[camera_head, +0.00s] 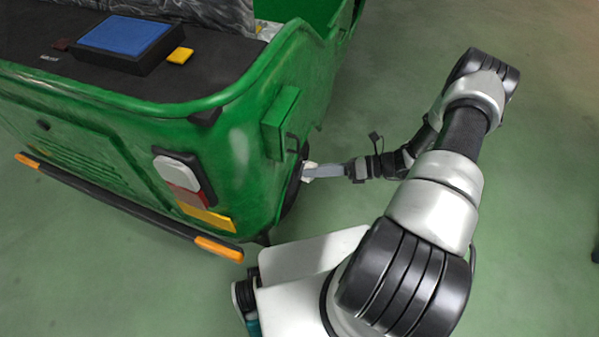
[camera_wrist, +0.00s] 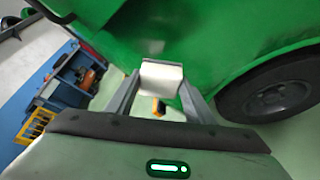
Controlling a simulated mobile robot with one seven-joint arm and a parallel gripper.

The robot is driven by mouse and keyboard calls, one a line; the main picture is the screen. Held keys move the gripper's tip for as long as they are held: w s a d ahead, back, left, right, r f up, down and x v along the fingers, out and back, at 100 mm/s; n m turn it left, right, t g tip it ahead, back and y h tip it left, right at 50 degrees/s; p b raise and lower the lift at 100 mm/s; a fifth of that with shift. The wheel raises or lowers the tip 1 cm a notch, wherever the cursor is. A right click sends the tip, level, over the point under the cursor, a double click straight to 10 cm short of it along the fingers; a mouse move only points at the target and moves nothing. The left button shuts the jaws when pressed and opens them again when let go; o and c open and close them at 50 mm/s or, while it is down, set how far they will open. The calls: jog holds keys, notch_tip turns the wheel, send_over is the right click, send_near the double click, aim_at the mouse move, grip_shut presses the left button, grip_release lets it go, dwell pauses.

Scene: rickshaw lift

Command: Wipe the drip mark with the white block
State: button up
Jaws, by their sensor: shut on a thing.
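The white block (camera_wrist: 160,84) is between the two fingers of my gripper (camera_wrist: 160,98), which is shut on it. In the head view the block (camera_head: 308,171) shows small at the tip of my gripper (camera_head: 318,171), beside the wheel side of the green rickshaw (camera_head: 110,140). In the wrist view it is in front of the green body (camera_wrist: 220,40); I cannot tell whether it touches. A faint pale patch (camera_wrist: 153,47) shows on the green body just above the block. It may be the drip mark or a reflection.
A wheel (camera_wrist: 275,95) is close at right in the wrist view. A green box (camera_head: 280,122) sticks out of the rickshaw's side. A blue pad (camera_head: 125,36) and a yellow block (camera_head: 180,56) are on its dark deck.

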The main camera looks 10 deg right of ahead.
jog(key=shift+a, duration=0.1)
jog(key=shift+w+a+p, duration=0.1)
jog(key=shift+w+a, duration=0.45)
jog(key=shift+a, duration=0.25)
jog(key=shift+w+a+p, duration=0.1)
jog(key=shift+w+a, duration=0.45)
jog(key=shift+a, duration=0.2)
jog(key=shift+w+a+p, duration=0.1)
jog(key=shift+w+a, duration=0.45)
jog(key=shift+a, duration=0.25)
jog(key=shift+w+a, duration=0.6)
jog(key=shift+a, duration=0.25)
jog(key=shift+w+d+r+b, duration=0.6)
jog(key=shift+w+r, duration=0.15)
jog(key=shift+w, duration=0.1)
jog(key=shift+w+d+r+b, duration=0.5)
jog(key=shift+w+r+b, duration=0.05)
jog(key=shift+w+r, duration=0.25)
dwell(0.4)
